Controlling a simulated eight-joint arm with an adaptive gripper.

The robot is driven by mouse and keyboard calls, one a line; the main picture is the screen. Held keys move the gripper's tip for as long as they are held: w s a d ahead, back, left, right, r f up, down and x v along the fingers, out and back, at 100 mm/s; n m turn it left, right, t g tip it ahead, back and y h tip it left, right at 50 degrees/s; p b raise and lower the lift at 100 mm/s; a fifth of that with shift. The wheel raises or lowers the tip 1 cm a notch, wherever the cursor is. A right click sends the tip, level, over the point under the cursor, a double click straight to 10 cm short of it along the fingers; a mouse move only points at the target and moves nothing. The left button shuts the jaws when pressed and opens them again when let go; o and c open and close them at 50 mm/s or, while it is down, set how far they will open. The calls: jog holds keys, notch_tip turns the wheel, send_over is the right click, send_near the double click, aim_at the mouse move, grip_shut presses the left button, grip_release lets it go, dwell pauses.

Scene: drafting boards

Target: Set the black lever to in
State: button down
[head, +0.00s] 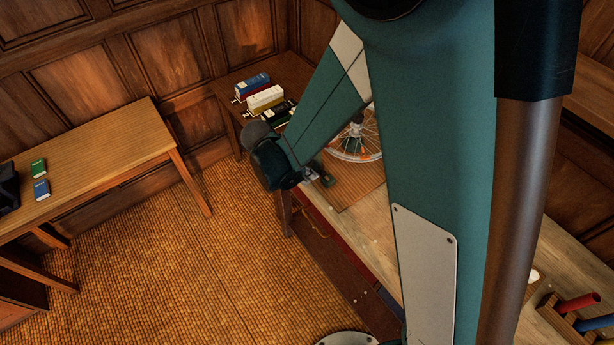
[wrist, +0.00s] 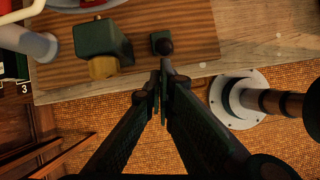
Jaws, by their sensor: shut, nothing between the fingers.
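The black lever shows in the wrist view as a dark round knob (wrist: 165,47) by a small dark green block, on a brown striped wooden board (wrist: 190,45). Its setting cannot be read. My gripper (wrist: 163,70) is shut and empty, its fingertips close to the knob on the near side. Whether they touch it, I cannot tell. In the head view my arm covers much of the board (head: 362,190), and the lever is not clear there.
A larger green block with a brass cylinder (wrist: 103,67) stands left of the lever. A spoked wheel (head: 370,145) is on the board. Boxes (head: 265,98) stand at the back. Red and blue handles (head: 577,303) stand at lower right. The floor (head: 190,260) at left is open.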

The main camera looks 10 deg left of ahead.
jog(key=shift+w+d+r+g+y, duration=0.25)
jog(key=shift+d+r+g+y, duration=0.05)
jog(key=shift+r+g+y, duration=0.1)
dwell(0.3)
jog(key=w+d+r+g+y+b, duration=0.2)
jog(key=w+d+r+b, duration=0.1)
jog(key=w+d+b, duration=0.1)
jog(key=shift+w+d, duration=0.85)
dwell(0.4)
jog(key=shift+a, duration=0.1)
dwell(0.4)
notch_tip(320, 180, up, 12)
jog(key=w, duration=0.1)
jog(key=shift+w+f+p, duration=0.2)
jog(key=shift+f+p, duration=0.05)
jog(key=shift+p, duration=0.05)
dwell(0.5)
